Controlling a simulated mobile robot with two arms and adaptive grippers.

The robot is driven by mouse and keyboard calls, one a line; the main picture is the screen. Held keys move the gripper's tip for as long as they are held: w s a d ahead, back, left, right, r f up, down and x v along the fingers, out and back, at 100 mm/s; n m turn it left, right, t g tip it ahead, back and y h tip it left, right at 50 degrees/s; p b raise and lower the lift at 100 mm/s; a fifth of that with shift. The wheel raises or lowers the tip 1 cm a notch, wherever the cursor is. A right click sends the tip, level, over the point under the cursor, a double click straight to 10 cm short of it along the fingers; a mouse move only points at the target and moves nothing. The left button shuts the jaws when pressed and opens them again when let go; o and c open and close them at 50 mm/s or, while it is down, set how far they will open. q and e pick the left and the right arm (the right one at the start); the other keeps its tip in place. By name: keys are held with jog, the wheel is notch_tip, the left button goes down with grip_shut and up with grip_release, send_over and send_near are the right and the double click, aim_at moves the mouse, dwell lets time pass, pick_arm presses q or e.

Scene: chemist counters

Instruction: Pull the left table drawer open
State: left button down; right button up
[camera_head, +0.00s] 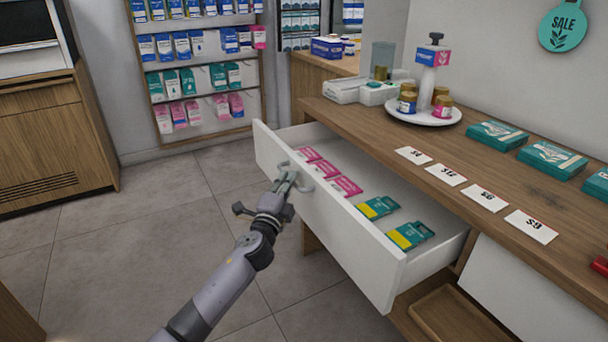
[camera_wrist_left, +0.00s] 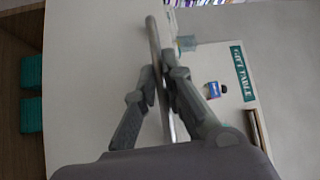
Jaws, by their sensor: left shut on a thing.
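The left table drawer (camera_head: 330,215) is white and stands well out from the wooden table (camera_head: 450,140). Pink-and-white boxes (camera_head: 328,170) and teal-and-yellow boxes (camera_head: 378,208) lie inside it. Its grey handle (camera_head: 300,172) is on the drawer's front panel. My left gripper (camera_head: 285,184) is at this handle, shut on it. In the left wrist view the gripper's fingers (camera_wrist_left: 162,88) close around the handle bar (camera_wrist_left: 157,50), with the white drawer front (camera_wrist_left: 95,60) behind. My right gripper is in neither view.
Price cards (camera_head: 446,174) and a white round tray (camera_head: 408,115) are on the tabletop. The tiled floor (camera_head: 150,230) left of the drawer is clear.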

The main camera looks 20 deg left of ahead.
pick_arm(q)
jog(key=s+a, duration=0.5)
jog(key=s, duration=0.2)
jog(key=shift+a+p, duration=0.15)
jog(key=shift+p, duration=0.3)
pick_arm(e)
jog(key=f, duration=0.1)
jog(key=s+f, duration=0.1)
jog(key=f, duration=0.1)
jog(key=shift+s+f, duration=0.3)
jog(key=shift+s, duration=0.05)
pick_arm(q)
jog(key=shift+f, duration=0.1)
jog(key=c, duration=2)
grip_release()
jog(key=shift+o, duration=0.2)
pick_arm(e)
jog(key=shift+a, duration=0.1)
pick_arm(q)
jog(key=s+d+f, duration=0.1)
jog(key=s, duration=1)
jog(key=shift+s+d+f, duration=0.25)
jog(key=shift+s+d, duration=0.05)
jog(key=shift+s, duration=0.05)
